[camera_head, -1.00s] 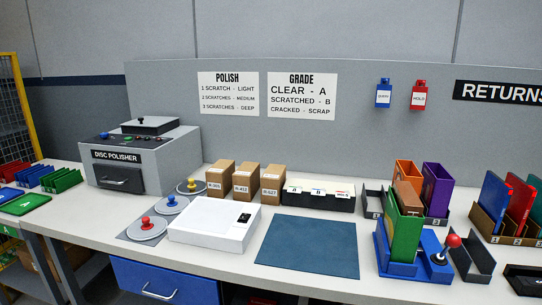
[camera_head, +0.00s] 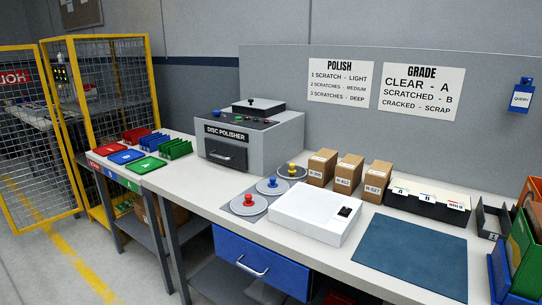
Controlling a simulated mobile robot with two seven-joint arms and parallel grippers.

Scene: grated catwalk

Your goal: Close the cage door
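The cage (camera_head: 101,40) stands at the left, beyond the end of the workbench, with a yellow frame and wire mesh walls. Its door (camera_head: 35,140), a yellow-framed mesh panel with a red sign partly cut off at the left edge, stands swung open toward me and to the left. A wide gap separates the door's outer edge from the cage's front right post. Through the mesh I see a grey surface and some equipment inside, too small to make out. Neither of my grippers is in view.
The white workbench (camera_head: 205,187) runs from the cage to the right, holding a disc polisher (camera_head: 249,135), brown boxes, a blue mat (camera_head: 413,254) and colored trays. A blue drawer (camera_head: 262,262) sits under it. Grey floor with a yellow line (camera_head: 88,273) is clear at lower left.

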